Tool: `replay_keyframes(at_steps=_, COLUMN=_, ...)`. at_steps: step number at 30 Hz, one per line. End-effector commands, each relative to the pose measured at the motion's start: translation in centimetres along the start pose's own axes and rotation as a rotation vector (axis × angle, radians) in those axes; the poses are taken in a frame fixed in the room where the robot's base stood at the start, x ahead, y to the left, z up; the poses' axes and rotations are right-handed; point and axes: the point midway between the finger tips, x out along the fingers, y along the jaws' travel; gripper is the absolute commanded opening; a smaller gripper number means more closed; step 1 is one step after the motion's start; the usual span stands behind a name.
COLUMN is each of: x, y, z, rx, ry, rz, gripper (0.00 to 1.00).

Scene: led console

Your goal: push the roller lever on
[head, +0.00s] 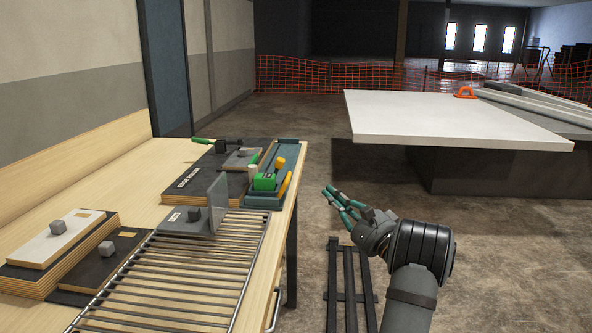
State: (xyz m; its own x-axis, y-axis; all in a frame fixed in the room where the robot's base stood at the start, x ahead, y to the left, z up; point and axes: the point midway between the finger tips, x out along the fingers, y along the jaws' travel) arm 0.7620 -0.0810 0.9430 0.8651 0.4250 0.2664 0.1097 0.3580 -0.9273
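My gripper (334,201) is at the centre right, over the floor beyond the bench's right edge. Its teal fingers look spread, with nothing between them, and point up and left toward the bench. I cannot tell for sure which part is the roller lever. A black fixture (229,145) with a green handle (203,140) sits at the back of a dark labelled board (210,185). My gripper is apart from all of these.
A large white table (450,120) is at right. Bare floor lies between.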

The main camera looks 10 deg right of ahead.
Motion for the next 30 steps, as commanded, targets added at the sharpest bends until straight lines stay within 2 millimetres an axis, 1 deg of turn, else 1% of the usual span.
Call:
replay_keyframes(at_steps=5, x=0.4, y=0.0, z=0.1, rx=0.001, ry=-0.001, rz=0.001, gripper=0.0)
replay_keyframes(at_steps=8, x=1.5, y=-0.1, z=0.1, rx=0.0, ry=-0.003, rz=0.002, gripper=0.0)
replay_keyframes(at_steps=11, x=3.1, y=-0.1, z=0.2, rx=0.001, ry=-0.004, rz=0.002, gripper=0.0)
replay_keyframes(at_steps=21, x=10.1, y=-0.1, z=0.2, rx=0.001, ry=-0.004, rz=0.001, gripper=0.0)
replay_keyframes(at_steps=26, x=11.8, y=0.0, z=1.9, rx=0.003, ry=-0.003, rz=0.002, gripper=0.0)
replay_keyframes(at_steps=30, x=12.5, y=0.0, z=2.5, rx=0.003, ry=-0.001, rz=0.002, gripper=0.0)
